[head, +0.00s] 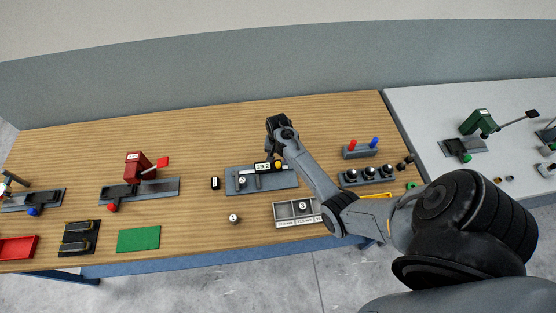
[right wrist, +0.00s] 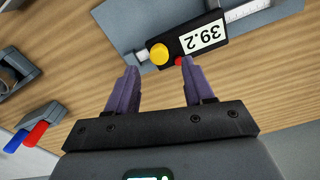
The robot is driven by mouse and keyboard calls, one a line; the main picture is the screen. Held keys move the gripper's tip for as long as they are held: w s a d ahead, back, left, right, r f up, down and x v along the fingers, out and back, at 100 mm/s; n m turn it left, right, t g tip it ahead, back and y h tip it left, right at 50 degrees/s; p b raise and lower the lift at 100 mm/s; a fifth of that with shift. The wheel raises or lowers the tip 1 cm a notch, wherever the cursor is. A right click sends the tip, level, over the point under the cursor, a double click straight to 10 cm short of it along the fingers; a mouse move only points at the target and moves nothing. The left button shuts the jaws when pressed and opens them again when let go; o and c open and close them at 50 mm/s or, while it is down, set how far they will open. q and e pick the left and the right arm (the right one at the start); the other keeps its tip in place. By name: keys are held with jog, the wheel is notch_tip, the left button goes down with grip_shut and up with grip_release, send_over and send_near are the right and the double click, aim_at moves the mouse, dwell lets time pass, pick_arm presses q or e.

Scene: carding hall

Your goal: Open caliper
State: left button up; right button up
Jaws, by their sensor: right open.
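The caliper (head: 262,167) lies on a grey base plate (head: 288,183) near the middle of the wooden table. In the right wrist view its black slider with a white display (right wrist: 202,37) reads 39.2. A yellow knob (right wrist: 159,54) and a small red button sit on the slider's edge, and part of the silver scale (right wrist: 247,10) shows. My right gripper (head: 271,128) is over the far side of the caliper. In the right wrist view it (right wrist: 158,68) is open and empty, with the knob showing between its fingertips. Contact cannot be told. My left gripper is not in view.
A grey block with red and blue pegs (head: 360,151) and a dark holder with several knobs (head: 366,176) stand right of my forearm. A divided tray (head: 284,211) is in front. Red clamp (head: 139,166), green mat (head: 138,239) and red tray (head: 17,246) are left.

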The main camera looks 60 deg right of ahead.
notch_tip(320, 180, up, 7)
jog(key=shift+f, duration=0.15)
dwell(0.4)
jog(key=s+a+f+n+g+p, duration=0.1)
jog(key=s+a+f, duration=0.15)
jog(key=s, duration=0.35)
jog(key=s+a+f+g+p, duration=0.1)
jog(key=s+f+g+p, duration=0.15)
jog(key=s, duration=0.35)
jog(key=s+a+r+n+t+h+p, duration=0.1)
jog(key=s+a+r+n+h, duration=0.1)
jog(key=s+a+n, duration=0.35)
jog(key=s+a+r+n+t+y+p, duration=0.1)
jog(key=s+a+r+n, duration=0.1)
jog(key=a+r, duration=0.35)
jog(key=s+a+r+n+t+p, duration=0.1)
jog(key=s+a+r+n+t, duration=0.15)
jog(key=a, duration=0.65)
jog(key=w+a+r+n+t+y, duration=0.1)
jog(key=w+a+r+n, duration=0.3)
jog(key=r, duration=0.5)
jog(key=shift+a+r+t, duration=0.4)
jog(key=shift+a+t, duration=0.1)
jog(key=shift+t, duration=0.3)
